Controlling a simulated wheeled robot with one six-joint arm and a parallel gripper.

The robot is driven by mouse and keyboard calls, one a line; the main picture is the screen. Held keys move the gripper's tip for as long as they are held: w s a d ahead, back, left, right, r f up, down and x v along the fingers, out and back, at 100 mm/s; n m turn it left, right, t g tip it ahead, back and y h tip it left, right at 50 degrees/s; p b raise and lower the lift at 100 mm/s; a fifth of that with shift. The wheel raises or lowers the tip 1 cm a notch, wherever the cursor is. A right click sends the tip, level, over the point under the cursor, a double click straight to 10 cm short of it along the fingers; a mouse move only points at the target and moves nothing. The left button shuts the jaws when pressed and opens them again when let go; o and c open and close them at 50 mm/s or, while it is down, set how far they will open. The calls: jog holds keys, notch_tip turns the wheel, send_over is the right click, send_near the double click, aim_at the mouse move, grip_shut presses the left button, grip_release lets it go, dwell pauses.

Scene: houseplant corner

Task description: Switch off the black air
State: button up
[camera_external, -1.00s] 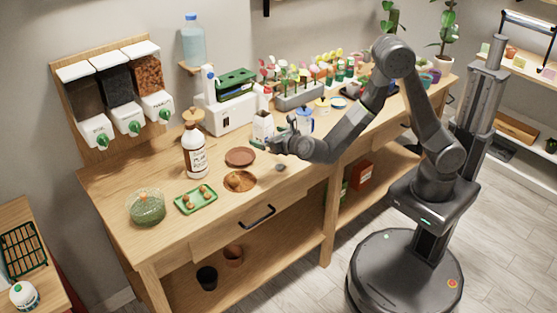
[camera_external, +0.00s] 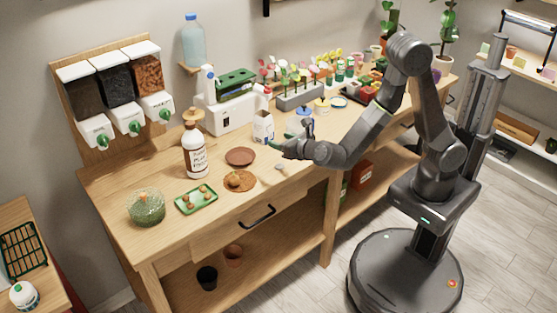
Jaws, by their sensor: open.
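I cannot make out a black air device or its switch in this view. My gripper (camera_external: 277,148) is over the worktop, just right of the brown saucer and in front of the white carton. Its fingers are small here and look apart, with nothing visible between them. My forearm hides part of the worktop behind it. A white machine (camera_external: 228,117) with a green tray on top stands at the back, left of my gripper.
Dispensers (camera_external: 115,90) hang on the wall. Several plants stand at the back right.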

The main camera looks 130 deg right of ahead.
jog(key=shift+d+f, duration=0.1)
jog(key=shift+d, duration=0.05)
jog(key=c, duration=0.7)
jog(key=shift+d+f+n+b, duration=0.15)
jog(key=shift+d+n+b, duration=0.15)
jog(key=shift+n, duration=0.2)
grip_shut()
jog(key=d+f+n+b, duration=0.2)
jog(key=d+n, duration=0.2)
jog(key=n, duration=0.1)
jog(key=d+f+n+b, duration=0.1)
jog(key=d+n+b, duration=0.1)
jog(key=d+n, duration=0.3)
jog(key=d+f+n+h+b, duration=0.1)
jog(key=d+f+n+b, duration=0.1)
jog(key=d+n, duration=0.2)
jog(key=shift+d+f+n+b, duration=0.35)
jog(key=shift+d+n, duration=0.05)
jog(key=shift+n, duration=0.6)
jog(key=shift+s+d+n, duration=0.1)
jog(key=shift+d+n, duration=0.35)
jog(key=shift+n, duration=0.05)
